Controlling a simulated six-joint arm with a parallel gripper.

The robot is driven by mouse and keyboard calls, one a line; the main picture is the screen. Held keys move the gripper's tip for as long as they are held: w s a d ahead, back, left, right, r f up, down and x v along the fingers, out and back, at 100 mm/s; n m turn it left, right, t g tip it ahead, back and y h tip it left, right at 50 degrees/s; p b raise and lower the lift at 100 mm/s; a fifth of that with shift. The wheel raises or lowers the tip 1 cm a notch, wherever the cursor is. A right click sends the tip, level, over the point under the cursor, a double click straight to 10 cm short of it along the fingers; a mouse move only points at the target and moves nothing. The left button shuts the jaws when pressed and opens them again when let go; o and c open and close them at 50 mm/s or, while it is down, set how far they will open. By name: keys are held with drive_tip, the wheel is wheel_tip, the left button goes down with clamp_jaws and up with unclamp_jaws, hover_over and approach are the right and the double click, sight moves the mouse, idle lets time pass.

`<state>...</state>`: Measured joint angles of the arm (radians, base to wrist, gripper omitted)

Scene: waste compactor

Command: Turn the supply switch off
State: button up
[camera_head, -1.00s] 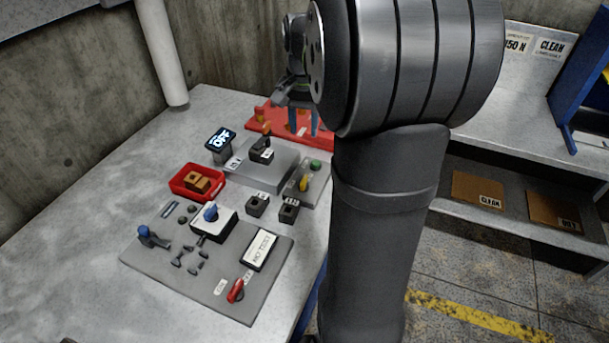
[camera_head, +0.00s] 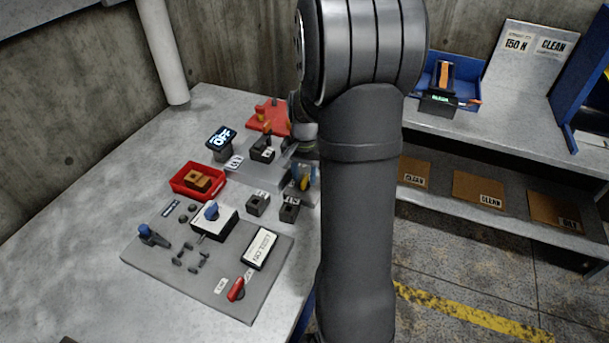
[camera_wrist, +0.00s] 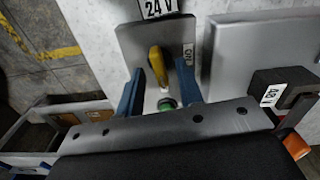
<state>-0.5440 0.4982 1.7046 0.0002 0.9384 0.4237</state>
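A yellow-handled switch (camera_wrist: 158,66) stands on a small grey plate (camera_wrist: 133,42) marked "24 V" nearby, with a green button (camera_wrist: 166,103) beside it. My gripper (camera_wrist: 160,72) is open, with one blue finger on each side of the yellow handle. I cannot tell whether either finger touches it. In the head view my gripper (camera_head: 303,174) is low over the plate and partly hides the switch. A display (camera_head: 221,138) reads "OFF".
A grey box (camera_wrist: 238,55) with a black block labelled "48 V" (camera_wrist: 280,92) stands close to the right. In the head view a red tray (camera_head: 180,184), two dark blocks (camera_head: 257,204) and a control panel (camera_head: 215,291) with a red lever (camera_head: 236,289) lie nearby.

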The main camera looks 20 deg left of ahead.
drive_tip(key=shift+f, duration=0.45)
drive_tip(key=shift+c, duration=0.4)
clamp_jaws()
drive_tip(key=shift+m, duration=0.8)
drive_tip(key=shift+o, duration=0.4)
unclamp_jaws()
